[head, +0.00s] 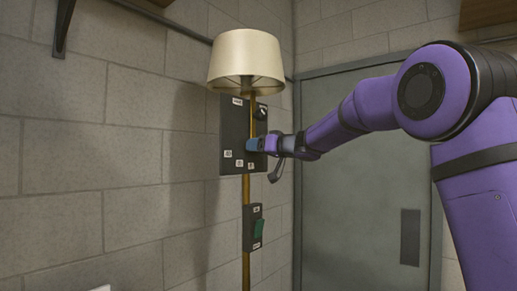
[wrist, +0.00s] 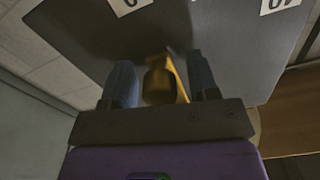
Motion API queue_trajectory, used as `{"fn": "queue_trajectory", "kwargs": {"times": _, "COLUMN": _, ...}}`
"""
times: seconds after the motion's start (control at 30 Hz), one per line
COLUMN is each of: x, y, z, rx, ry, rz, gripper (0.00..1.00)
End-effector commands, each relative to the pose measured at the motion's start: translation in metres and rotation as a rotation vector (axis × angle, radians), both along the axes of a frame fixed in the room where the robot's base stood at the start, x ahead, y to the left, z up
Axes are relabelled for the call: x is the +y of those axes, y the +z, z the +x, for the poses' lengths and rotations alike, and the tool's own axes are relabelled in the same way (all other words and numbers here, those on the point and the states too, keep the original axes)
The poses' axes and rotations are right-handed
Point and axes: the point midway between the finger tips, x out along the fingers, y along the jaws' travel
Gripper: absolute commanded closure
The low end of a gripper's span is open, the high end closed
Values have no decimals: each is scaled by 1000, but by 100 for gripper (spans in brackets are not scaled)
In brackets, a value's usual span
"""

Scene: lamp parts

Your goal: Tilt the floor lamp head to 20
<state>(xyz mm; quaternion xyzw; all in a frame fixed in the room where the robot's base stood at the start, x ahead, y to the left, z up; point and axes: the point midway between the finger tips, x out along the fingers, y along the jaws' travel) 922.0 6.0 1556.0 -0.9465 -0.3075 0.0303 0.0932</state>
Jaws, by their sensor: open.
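The floor lamp has a cream shade (head: 245,56) at the top of a thin brass pole (head: 246,201). A dark panel (head: 233,130) with several small white labels stands at the pole below the shade, and a dark round knob (head: 261,112) shows near its upper right. My gripper (head: 254,144) is at the panel's lower right. In the wrist view my gripper (wrist: 161,75) is open, with its blue fingers on either side of a dark blunt piece (wrist: 158,86) and a yellow-brass strip. I cannot tell whether the fingers touch the piece. My gripper hides part of the panel.
A small dark box with a green switch (head: 258,228) is on the pole below the panel. A block wall (head: 110,150) is close behind and left. A grey door (head: 350,190) is at the right. A dark bracket (head: 62,25) and shelf are above.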

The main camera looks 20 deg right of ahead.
Motion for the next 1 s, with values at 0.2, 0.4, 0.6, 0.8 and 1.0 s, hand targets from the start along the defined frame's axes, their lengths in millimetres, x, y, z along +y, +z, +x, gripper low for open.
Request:
{"fn": "queue_trajectory", "kwargs": {"times": 0.2, "x": 0, "y": 0, "z": 0, "rx": 0, "ry": 0, "rz": 0, "gripper": 78}}
{"fn": "queue_trajectory", "kwargs": {"times": 0.4, "x": -1, "y": 0, "z": 0, "rx": 1, "ry": -1, "rz": 2, "gripper": 100}}
{"fn": "queue_trajectory", "kwargs": {"times": 0.6, "x": 8, "y": 1, "z": -7, "rx": 65, "ry": -1, "rz": 90, "gripper": 100}}
{"fn": "queue_trajectory", "kwargs": {"times": 0.8, "x": 22, "y": 5, "z": -17, "rx": 165, "ry": -2, "rz": 230, "gripper": 100}}
{"fn": "queue_trajectory", "kwargs": {"times": 1.0, "x": 27, "y": 6, "z": -20, "rx": 207, "ry": -4, "rz": 285, "gripper": 100}}
